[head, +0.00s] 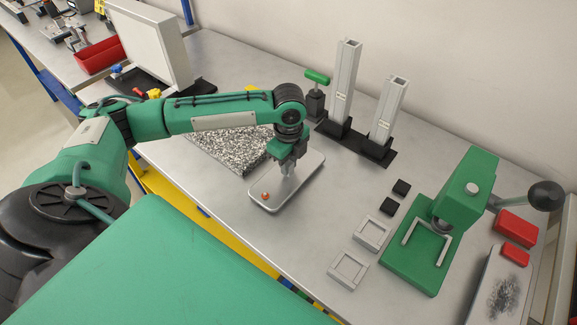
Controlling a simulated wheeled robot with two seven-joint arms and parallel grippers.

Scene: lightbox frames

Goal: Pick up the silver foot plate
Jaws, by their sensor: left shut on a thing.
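My left gripper (287,178) is at the shallow pale grey tray (308,172), its fingers pointing down over the tray's middle. It is shut on a small silvery piece, which I take to be the silver foot plate (286,188). The fingers and green wrist hide most of this piece. I cannot tell whether it still touches the tray. A small orange-red round thing (265,196) lies near the tray's front left. My right gripper is not in view.
A speckled foam block (222,147) is left of the tray. Two upright profiles (344,85) stand behind. Black squares (401,187), grey square frames (371,233) and a green press (420,250) are on the right. Bare table lies in front of the tray.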

